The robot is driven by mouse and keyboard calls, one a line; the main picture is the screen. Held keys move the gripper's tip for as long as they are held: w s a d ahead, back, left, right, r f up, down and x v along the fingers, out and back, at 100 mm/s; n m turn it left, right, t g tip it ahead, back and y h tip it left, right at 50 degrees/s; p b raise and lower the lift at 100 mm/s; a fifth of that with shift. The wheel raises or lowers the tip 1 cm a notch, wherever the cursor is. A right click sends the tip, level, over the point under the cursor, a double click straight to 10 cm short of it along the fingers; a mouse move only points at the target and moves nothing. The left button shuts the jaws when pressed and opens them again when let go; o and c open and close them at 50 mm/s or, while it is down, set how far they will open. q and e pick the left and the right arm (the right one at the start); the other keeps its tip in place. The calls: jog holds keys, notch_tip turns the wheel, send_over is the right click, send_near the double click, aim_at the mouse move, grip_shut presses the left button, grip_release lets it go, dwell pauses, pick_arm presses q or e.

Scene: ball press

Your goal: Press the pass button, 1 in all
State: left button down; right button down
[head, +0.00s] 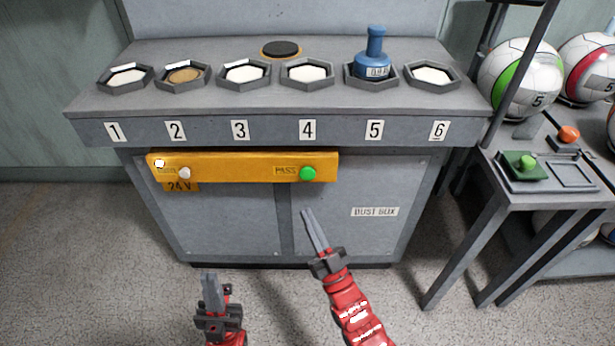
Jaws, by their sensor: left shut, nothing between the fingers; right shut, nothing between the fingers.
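The green pass button (308,173) sits at the right end of a yellow panel (240,168) on the front of the grey bench, beside the label PASS. A white button (184,173) is on the left part of the same panel. My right gripper (307,213) is shut and empty, its tips in the picture just below the pass button; I cannot tell how far in front of it. My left gripper (208,276) is shut and empty, low in front of the bench and pointing up in the picture.
The grey bench (280,106) has several numbered hexagonal trays; a blue weight-like object (375,52) stands in tray 5. A side table (543,192) at the right holds a green box (524,166) and an orange knob (568,134). Balls (520,75) sit on a rack behind it.

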jog(key=shift+w, duration=0.1)
jog(key=b, duration=0.3)
send_near(303, 172)
notch_tip(303, 172, up, 3)
jog(key=w+a, duration=0.2)
jog(key=a, duration=0.1)
jog(key=shift+w+d+r, duration=0.2)
jog(key=shift+w+r, duration=0.1)
jog(key=shift+w, duration=0.05)
jog(key=shift+b, duration=0.35)
dwell(1.1)
jog(key=shift+w, duration=0.4)
jog(key=shift+w+b, duration=0.45)
jog(key=shift+b, duration=0.1)
dwell(0.5)
jog(key=shift+s, duration=0.1)
jog(key=shift+s+p, duration=0.4)
jog(key=shift+s, duration=0.4)
